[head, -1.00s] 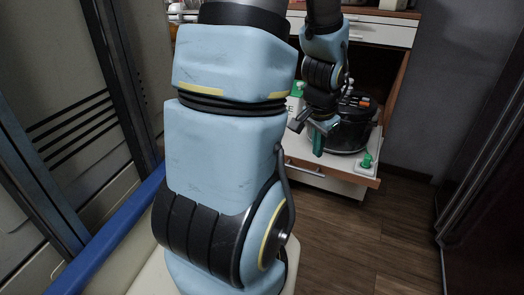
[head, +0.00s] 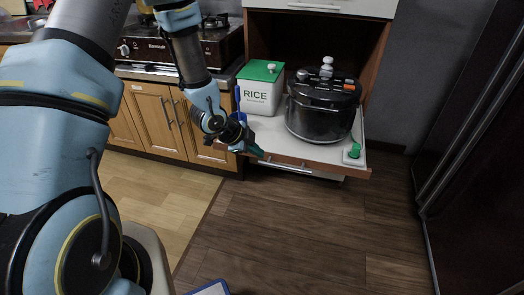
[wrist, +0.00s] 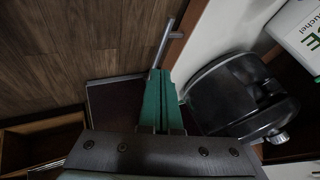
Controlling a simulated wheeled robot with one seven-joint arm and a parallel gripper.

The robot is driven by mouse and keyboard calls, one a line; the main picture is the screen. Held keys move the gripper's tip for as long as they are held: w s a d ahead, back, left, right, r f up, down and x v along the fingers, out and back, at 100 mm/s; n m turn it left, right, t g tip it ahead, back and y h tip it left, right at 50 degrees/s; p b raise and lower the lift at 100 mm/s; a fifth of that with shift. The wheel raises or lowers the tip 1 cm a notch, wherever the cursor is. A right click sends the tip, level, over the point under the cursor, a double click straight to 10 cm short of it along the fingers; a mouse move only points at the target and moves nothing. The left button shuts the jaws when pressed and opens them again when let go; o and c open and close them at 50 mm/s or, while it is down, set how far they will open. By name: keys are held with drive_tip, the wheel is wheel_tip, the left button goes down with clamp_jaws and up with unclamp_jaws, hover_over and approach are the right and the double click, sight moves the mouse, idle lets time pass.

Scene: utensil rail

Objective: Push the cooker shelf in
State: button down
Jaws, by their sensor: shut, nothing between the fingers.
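The cooker shelf (head: 285,147) is a white board with a wooden front edge, standing pulled out of its cabinet. The black rice cooker (head: 318,112) sits on it; the cooker also shows in the wrist view (wrist: 235,92). My gripper (head: 257,153) is at the left part of the shelf's front edge. Its green fingers (wrist: 160,85) are shut and empty in the wrist view, close to the wooden edge (wrist: 184,40). I cannot tell whether they touch it.
A white RICE bin (head: 258,95) with a green lid stands on the shelf left of the cooker. A small green-knobbed item (head: 353,152) sits at its right front corner. A bar handle (head: 287,169) is below the edge.

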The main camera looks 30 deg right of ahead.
sight(272, 163)
drive_tip(key=x, duration=0.8)
drive_tip(key=shift+d+f, duration=0.1)
drive_tip(key=shift+f, duration=0.1)
drive_tip(key=shift+w+d+p, duration=0.6)
drive_tip(key=shift+w+d, duration=0.25)
drive_tip(key=shift+w, duration=0.15)
drive_tip(key=shift+w+d, duration=0.5)
drive_tip(key=shift+d, duration=0.15)
